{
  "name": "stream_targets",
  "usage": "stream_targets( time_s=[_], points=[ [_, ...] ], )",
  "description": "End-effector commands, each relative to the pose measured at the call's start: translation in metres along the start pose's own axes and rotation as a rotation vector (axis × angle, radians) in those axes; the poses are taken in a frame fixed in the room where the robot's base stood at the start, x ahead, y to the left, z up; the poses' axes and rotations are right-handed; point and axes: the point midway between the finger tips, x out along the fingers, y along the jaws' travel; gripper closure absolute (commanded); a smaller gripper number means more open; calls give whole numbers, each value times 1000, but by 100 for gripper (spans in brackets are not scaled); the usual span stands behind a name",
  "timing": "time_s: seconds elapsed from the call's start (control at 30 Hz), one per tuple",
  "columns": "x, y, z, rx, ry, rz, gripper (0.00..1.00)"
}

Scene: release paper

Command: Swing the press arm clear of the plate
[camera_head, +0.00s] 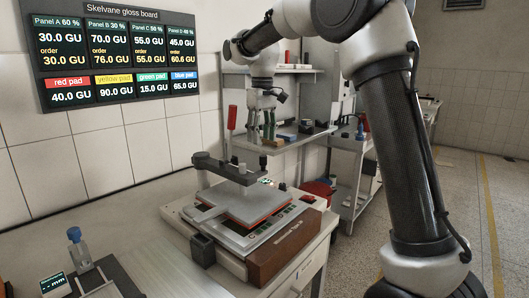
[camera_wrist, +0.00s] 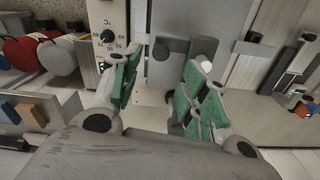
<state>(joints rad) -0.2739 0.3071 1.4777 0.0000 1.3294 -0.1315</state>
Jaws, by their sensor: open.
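The press (camera_head: 280,235) stands on the bench in the head view. Its dark press arm (camera_head: 225,169) extends over the pale flat plate (camera_head: 238,200), which has a reddish edge beneath it. A short dark post rises near the arm's right end. My gripper (camera_head: 262,138) hangs above and behind the press arm, pointing down. In the wrist view, my gripper (camera_wrist: 160,72) has its green-padded fingers spread wide with nothing held. A dark grey block and a pale round knob (camera_wrist: 206,67) show near the right finger; I cannot tell whether they touch it.
A red-handled tool (camera_head: 231,118) stands upright behind the press. A shelf (camera_head: 310,132) with small items is at the back. A gauge with a blue-topped tool (camera_head: 75,245) sits at front left. The gloss board (camera_head: 115,60) hangs on the wall. Open floor lies right.

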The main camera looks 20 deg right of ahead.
Motion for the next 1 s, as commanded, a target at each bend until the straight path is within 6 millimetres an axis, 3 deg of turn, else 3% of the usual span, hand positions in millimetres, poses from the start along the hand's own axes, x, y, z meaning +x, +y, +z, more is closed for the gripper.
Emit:
stream_targets(
  time_s=[0.17,0.63,1.0],
  points=[
    [1,-1,6,-20,-28,-4,56],
    [69,-1,8,-24,-29,-4,56],
    [76,-1,9,-24,-27,-4,57]
  ],
)
